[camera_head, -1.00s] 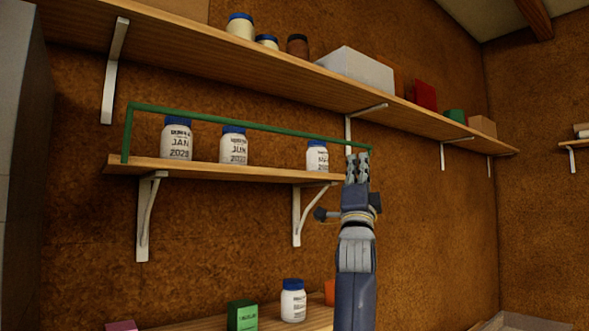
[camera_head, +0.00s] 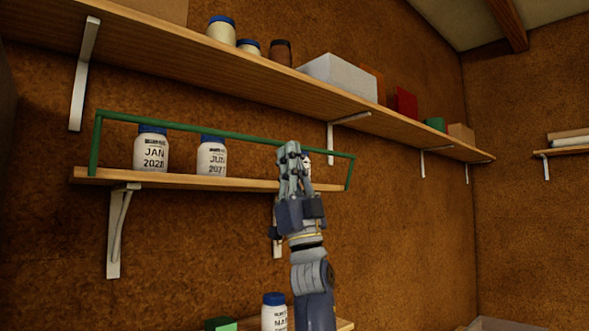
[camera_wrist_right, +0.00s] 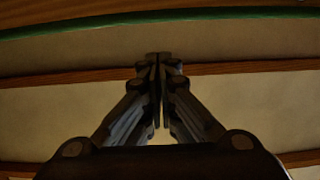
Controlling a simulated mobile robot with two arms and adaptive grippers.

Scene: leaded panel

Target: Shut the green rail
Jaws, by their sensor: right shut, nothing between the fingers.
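The green rail (camera_head: 230,135) stands raised along the front of the middle shelf (camera_head: 225,182), with a post at each end. Its bar passes at the height of the jar lids. White jars with blue lids stand behind it: a JAN jar (camera_head: 151,150) and a JUN jar (camera_head: 211,157). A third is mostly hidden behind my gripper. My right gripper (camera_head: 290,150) is shut and empty, in front of the rail's right part in the head view. In the right wrist view the rail (camera_wrist_right: 160,16) crosses above the fingertips, with a visible gap. My left gripper is out of view.
The upper shelf (camera_head: 270,80) runs above, holding jars, a white box (camera_head: 338,76) and a red box (camera_head: 405,103). White brackets (camera_head: 118,235) support the middle shelf. A lower surface holds another jar (camera_head: 274,312) and a green box (camera_head: 220,324).

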